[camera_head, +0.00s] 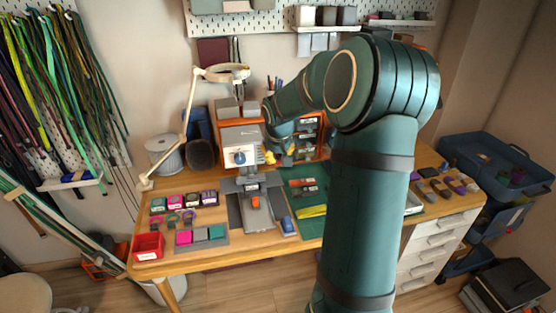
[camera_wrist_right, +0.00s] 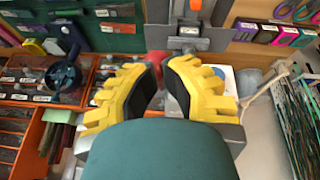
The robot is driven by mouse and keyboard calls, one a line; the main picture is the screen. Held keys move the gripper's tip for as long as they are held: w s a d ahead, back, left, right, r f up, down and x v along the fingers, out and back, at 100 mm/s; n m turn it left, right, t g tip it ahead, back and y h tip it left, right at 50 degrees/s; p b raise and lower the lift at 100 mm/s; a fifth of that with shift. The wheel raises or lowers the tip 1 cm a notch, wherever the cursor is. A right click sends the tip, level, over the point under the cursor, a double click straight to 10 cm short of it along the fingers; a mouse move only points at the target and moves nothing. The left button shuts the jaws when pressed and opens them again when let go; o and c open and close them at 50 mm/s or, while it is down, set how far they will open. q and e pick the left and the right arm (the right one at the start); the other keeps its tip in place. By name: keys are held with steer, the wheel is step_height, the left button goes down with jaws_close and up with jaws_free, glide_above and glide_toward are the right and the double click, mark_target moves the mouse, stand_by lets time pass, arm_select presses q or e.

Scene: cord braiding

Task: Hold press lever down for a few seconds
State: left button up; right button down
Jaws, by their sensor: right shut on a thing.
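The press (camera_head: 241,148) stands on the workbench, with a light grey head, a blue dial and a grey base plate in front. My right gripper (camera_head: 269,156) reaches down to the right side of the press head. In the right wrist view, the yellow fingers of my right gripper (camera_wrist_right: 162,82) with black pads are closed in around a red knob (camera_wrist_right: 155,62), which looks like the end of the press lever. Most of the lever is hidden by the gripper and arm, so its angle cannot be read. My left gripper is in neither view.
The wooden bench (camera_head: 190,262) holds a red bin (camera_head: 148,246), small coloured boxes and a green mat (camera_head: 306,228). A lamp (camera_head: 192,115) stands left of the press, and orange organizers sit behind it. My right arm covers the bench's right middle.

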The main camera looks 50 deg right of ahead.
steer(key=s+a+r, duration=0.4)
steer(key=s+a, duration=0.2)
steer(key=shift+p, duration=0.3)
steer(key=shift+w, duration=0.1)
